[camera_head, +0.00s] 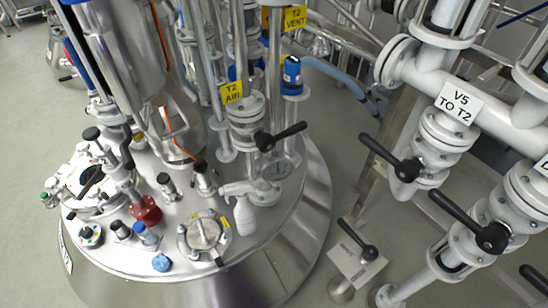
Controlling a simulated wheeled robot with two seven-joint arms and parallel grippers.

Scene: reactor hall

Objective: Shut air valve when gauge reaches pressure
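The air valve (247,118) sits on a vertical pipe above the reactor lid, under a yellow "T2 AIR" label (231,92). Its black lever handle (284,135) points right and slightly up, across the pipe. A blue-capped device (291,75) stands just right of the valve; I cannot tell whether it is the gauge, and no pressure reading is legible. Neither of my grippers is in view.
The round steel reactor lid (120,250) carries several fittings, a white spray bottle (244,212) and a red fitting (146,210). A "T2 VENT" label (294,18) is behind. "V5 TO T2" piping (459,104) with black levers stands right. Grey floor lies between.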

